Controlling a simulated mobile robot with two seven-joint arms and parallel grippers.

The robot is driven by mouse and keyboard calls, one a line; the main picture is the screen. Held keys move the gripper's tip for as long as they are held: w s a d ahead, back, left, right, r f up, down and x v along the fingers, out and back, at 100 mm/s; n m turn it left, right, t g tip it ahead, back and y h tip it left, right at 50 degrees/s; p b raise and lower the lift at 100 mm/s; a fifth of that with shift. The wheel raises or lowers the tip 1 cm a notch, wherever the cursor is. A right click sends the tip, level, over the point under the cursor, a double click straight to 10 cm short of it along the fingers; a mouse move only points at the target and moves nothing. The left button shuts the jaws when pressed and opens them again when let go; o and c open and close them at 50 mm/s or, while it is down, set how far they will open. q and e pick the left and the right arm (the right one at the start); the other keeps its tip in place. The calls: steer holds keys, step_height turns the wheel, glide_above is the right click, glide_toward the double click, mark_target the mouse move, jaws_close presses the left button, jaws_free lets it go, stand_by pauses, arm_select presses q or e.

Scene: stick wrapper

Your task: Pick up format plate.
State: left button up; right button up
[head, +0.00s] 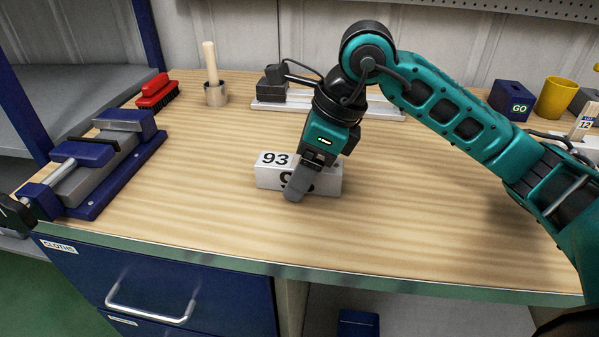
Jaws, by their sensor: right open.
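The format plate looks to be the white block (330,181) marked 93 on its top and front, lying flat on the wooden bench top. My right gripper (302,178) comes down over its middle from above. One grey finger hangs in front of the block and covers part of the front number. The other finger is hidden, and I cannot tell whether the fingers touch the block. The right gripper is open. My left gripper is not in view.
A blue vise (102,165) stands at the left, with a red brush (157,92) and a cup (215,94) behind. A white rail device (385,108) is behind the block. A GO box (511,100) and yellow cup (556,97) stand back right. The front bench is clear.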

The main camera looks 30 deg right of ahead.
mark_target(293, 164)
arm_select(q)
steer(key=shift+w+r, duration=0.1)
arm_select(e)
steer(key=shift+r, duration=0.1)
jaws_close()
stand_by(0.3)
steer(key=shift+r, duration=0.1)
